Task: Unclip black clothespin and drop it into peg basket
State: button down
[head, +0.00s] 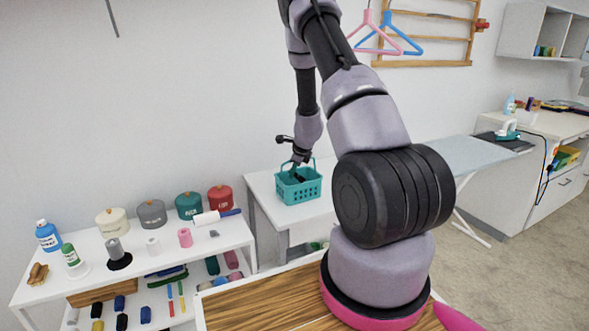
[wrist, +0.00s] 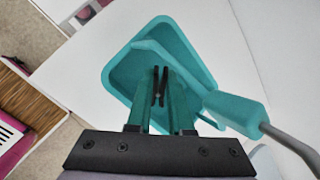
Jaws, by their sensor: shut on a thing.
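The teal peg basket (head: 298,190) stands on a white table, and its open top fills the middle of the wrist view (wrist: 118,75). My gripper (head: 301,160) points down at the basket's opening. In the wrist view its fingers (wrist: 161,88) are over the basket's inside and shut on the black clothespin (wrist: 160,84). The clothespin lies between the fingertips, seen against the teal basket. How deep it sits below the rim I cannot tell.
A white shelf (head: 130,250) with canisters and spools stands at the left. An ironing board (head: 455,155) is at the right. Pink and blue hangers (head: 388,38) hang above.

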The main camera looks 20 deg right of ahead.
jog(key=shift+w+f, duration=0.1)
jog(key=c, duration=0.7)
grip_release()
jog(key=shift+c, duration=0.2)
jog(key=v, duration=1)
dwell(0.4)
